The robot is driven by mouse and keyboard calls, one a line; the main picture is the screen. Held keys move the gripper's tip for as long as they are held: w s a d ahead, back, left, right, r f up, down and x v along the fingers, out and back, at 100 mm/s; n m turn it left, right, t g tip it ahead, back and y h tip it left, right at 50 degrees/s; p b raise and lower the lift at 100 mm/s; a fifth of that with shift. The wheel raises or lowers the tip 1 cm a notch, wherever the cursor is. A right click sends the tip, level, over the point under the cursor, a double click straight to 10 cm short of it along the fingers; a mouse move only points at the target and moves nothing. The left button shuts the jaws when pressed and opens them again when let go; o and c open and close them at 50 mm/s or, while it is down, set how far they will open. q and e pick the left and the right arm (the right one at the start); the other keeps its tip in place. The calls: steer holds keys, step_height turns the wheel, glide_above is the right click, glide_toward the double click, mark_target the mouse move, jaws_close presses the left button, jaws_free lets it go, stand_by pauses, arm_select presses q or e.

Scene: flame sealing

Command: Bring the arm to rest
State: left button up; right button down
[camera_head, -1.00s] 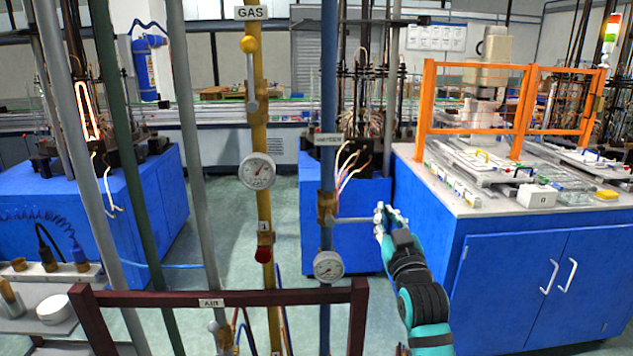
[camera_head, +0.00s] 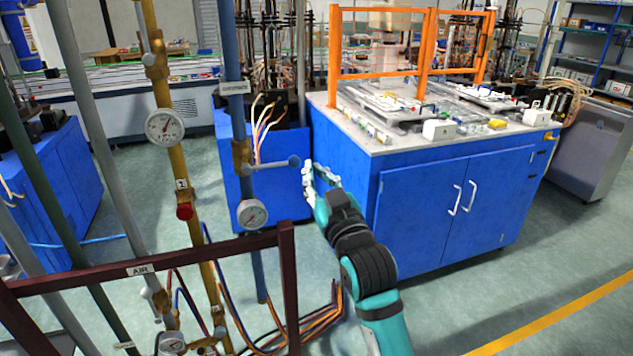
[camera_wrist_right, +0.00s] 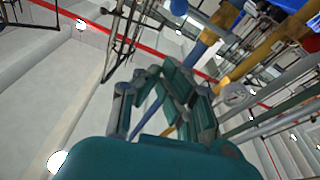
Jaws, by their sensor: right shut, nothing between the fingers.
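My right gripper (camera_head: 306,180) is shut and empty, at the end of my teal and black right arm, which comes up from the bottom of the head view. Its fingers also show shut in the right wrist view (camera_wrist_right: 165,95). In the head view the fingertips are just right of the round end of a grey valve lever (camera_head: 275,163). A narrow gap seems to show between them, but the depth is hard to tell. The lever sticks out level from a brass valve on the blue pipe (camera_head: 234,100). My left gripper is not in view.
A pressure gauge (camera_head: 252,214) sits low on the blue pipe. The yellow gas pipe (camera_head: 172,120) and a dark red frame (camera_head: 150,262) stand to the left. A blue cabinet (camera_head: 420,205) stands behind and right of my gripper. Open floor (camera_head: 510,290) lies at the lower right.

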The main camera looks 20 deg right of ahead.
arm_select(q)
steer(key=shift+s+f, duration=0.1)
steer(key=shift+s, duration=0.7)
arm_select(e)
steer(key=shift+s, duration=0.2)
